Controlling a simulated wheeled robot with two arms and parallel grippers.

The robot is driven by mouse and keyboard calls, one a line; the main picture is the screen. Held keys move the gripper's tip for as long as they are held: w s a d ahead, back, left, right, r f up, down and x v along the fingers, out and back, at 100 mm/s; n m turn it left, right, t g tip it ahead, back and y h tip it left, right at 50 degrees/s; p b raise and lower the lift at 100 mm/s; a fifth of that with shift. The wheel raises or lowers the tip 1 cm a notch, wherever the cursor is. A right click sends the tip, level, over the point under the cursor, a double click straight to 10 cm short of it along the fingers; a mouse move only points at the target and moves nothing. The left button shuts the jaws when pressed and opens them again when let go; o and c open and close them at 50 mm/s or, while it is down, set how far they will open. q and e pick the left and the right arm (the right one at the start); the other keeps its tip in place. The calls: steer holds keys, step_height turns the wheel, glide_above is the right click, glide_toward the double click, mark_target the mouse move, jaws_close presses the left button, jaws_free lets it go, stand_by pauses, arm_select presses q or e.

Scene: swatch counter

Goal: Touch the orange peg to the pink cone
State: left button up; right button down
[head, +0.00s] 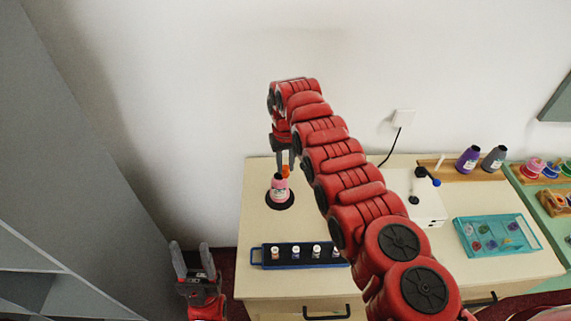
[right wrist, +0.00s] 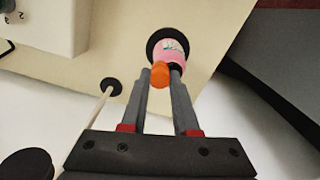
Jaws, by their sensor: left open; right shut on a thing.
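The orange peg (head: 286,171) is between the fingertips of my right gripper (head: 285,162), which is shut on it and points down. In the right wrist view the orange peg (right wrist: 160,75) shows at the tips of my right gripper (right wrist: 163,80). The pink cone (head: 279,187), with a pale label, stands on a black disc on the counter. In the right wrist view the pink cone (right wrist: 168,50) lies just beyond the peg, and the two overlap. I cannot tell whether they touch. My left gripper (head: 190,262) is open and empty, left of the counter.
A dark blue tray (head: 257,256) with several small vials lies at the counter's front. A white box (head: 428,208), a teal tray (head: 465,243) and purple and grey bottles (head: 468,159) stand to the right. A pale rod (right wrist: 104,103) shows by a black disc.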

step_height(320, 180, up, 2)
steer(key=shift+w+r+p, duration=0.1)
steer(key=shift+r+p, duration=0.05)
steer(key=shift+p, duration=0.35)
steer(key=shift+r, duration=1.2)
